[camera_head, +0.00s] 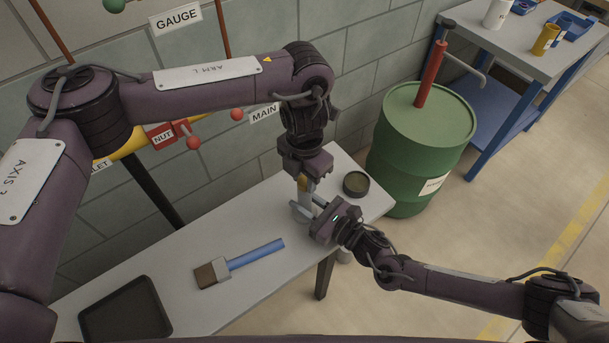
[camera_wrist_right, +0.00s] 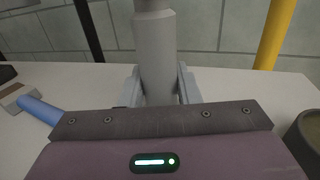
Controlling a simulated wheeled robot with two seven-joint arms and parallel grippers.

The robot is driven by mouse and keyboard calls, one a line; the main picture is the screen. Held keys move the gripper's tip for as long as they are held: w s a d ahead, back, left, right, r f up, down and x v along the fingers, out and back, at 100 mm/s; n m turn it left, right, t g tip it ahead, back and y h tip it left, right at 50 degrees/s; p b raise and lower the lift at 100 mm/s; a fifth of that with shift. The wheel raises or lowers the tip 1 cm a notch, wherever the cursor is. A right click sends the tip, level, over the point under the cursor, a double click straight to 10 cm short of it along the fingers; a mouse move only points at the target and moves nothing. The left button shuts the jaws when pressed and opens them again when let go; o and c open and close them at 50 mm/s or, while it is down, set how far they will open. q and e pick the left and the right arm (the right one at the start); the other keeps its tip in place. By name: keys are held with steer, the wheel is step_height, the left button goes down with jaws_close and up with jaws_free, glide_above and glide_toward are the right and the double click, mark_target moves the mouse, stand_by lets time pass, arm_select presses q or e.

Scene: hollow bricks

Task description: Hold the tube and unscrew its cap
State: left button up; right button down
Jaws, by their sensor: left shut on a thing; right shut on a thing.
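The grey tube (camera_head: 307,199) stands upright above the white bench, near its far right end. My right gripper (camera_head: 303,211) comes in from the right and is shut around the tube's body. In the right wrist view the tube (camera_wrist_right: 155,58) rises between the two grey fingers, with a narrower part at the top edge. My left gripper (camera_head: 305,183) points down from above and is shut on the tube's top end, where the cap sits. The cap is mostly hidden by the left gripper, so whether it is loose cannot be told.
The white bench (camera_head: 215,240) bears a blue-handled brush (camera_head: 240,262), a black tray (camera_head: 127,312) and a round dark tin (camera_head: 356,184) close to the grippers. A green drum (camera_head: 415,150) stands beyond the bench's right end. Pipes with red knobs line the block wall behind.

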arm_select(q)
steer(key=n, duration=0.4)
steer(key=shift+n, duration=0.4)
steer(key=n, duration=0.8)
steer(key=shift+n, duration=0.3)
steer(key=n, duration=0.8)
steer(key=shift+r, duration=0.1)
steer(key=n, duration=0.4)
steer(key=shift+n, duration=0.4)
steer(key=n, duration=0.8)
steer(key=shift+w+r, duration=0.1)
steer(key=shift+r, duration=0.05)
